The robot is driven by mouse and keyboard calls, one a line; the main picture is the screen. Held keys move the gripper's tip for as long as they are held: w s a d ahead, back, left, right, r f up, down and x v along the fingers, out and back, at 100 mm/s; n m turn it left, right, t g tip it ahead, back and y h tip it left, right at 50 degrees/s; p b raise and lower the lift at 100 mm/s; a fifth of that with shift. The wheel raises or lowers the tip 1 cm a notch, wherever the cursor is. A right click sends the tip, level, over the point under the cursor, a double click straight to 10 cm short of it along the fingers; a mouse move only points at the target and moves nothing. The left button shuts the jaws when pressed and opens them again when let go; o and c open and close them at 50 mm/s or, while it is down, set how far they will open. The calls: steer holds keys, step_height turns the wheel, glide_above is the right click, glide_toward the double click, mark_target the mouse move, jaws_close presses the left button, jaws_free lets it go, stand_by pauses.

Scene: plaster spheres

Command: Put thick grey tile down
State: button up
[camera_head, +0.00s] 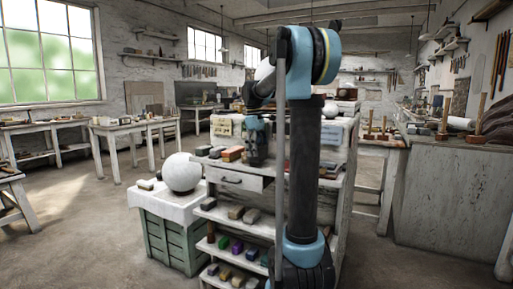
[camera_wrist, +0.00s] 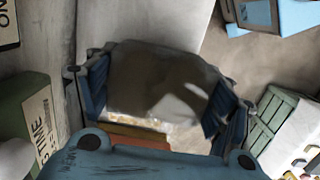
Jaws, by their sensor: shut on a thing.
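In the wrist view, the thick grey tile (camera_wrist: 150,82) is a broad grey-brown slab lying between my two blue fingers. My gripper (camera_wrist: 162,85) is shut on it, with one finger at each side edge. In the head view, my gripper (camera_head: 257,150) points down over the top of the shelved bench (camera_head: 240,185). I cannot make out the tile there. Whether it touches the surface below is unclear.
Red and dark blocks (camera_head: 232,154) lie on the bench top beside my gripper, and reddish and yellowish ones (camera_wrist: 140,138) show below the tile. A white plaster sphere (camera_head: 182,172) sits on a pale-topped green crate (camera_head: 170,238) at left. Lower shelves hold several blocks.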

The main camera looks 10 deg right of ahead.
steer(key=shift+f, duration=0.6)
steer(key=shift+w+d+f, duration=0.1)
steer(key=shift+f, duration=0.25)
steer(key=o, duration=0.9)
steer(key=shift+f, duration=0.1)
